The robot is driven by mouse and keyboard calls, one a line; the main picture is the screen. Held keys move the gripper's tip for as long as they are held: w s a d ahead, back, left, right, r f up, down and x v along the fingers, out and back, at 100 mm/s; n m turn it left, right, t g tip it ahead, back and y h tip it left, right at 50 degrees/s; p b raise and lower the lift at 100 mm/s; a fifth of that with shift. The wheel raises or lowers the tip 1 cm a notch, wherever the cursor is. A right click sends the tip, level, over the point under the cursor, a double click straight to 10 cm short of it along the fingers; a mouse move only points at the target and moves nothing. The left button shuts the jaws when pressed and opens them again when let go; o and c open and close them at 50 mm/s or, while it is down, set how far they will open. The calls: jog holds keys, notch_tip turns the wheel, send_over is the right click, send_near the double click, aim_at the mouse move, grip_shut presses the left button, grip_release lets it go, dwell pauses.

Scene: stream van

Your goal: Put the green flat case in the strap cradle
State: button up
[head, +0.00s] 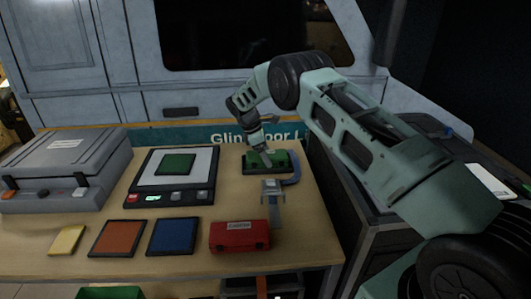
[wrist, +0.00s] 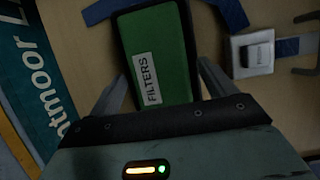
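A green flat case (wrist: 158,50) with a white FILTERS label lies in a dark, shallow-rimmed holder, which I take for the strap cradle (head: 250,171). It also shows in the head view (head: 280,157), at the back right of the bench. A blue strap (wrist: 226,10) and a grey buckle (wrist: 252,53) lie beside the holder. My gripper (wrist: 163,72) is over the near end of the case, with one finger on each side. The fingers are spread wider than the case. Whether they touch the rim is unclear. My gripper partly hides the case in the head view (head: 264,150).
Another green square (head: 176,163) lies on a scale (head: 148,185). Yellow (head: 67,240), orange (head: 117,238) and blue (head: 172,236) flat cases lie in front. A red box (head: 240,235) is at the front right and a grey case (head: 65,165) at the left.

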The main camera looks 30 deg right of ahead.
jog(key=b+v, duration=0.1)
jog(key=v, duration=1.1)
jog(key=shift+a, duration=0.15)
jog(key=s+a+r+m+t+y, duration=0.15)
jog(key=s+a+r, duration=0.25)
jog(key=s+a, duration=0.6)
jog(key=s+a+r+m+y, duration=0.15)
jog(key=s+a+r, duration=0.25)
jog(key=s+a, duration=0.6)
jog(key=s+f+m+y, duration=0.1)
jog(key=s+f+m, duration=0.1)
jog(key=s, duration=2.7)
jog(key=shift+d+m+y, duration=0.3)
jog(key=shift+m, duration=0.1)
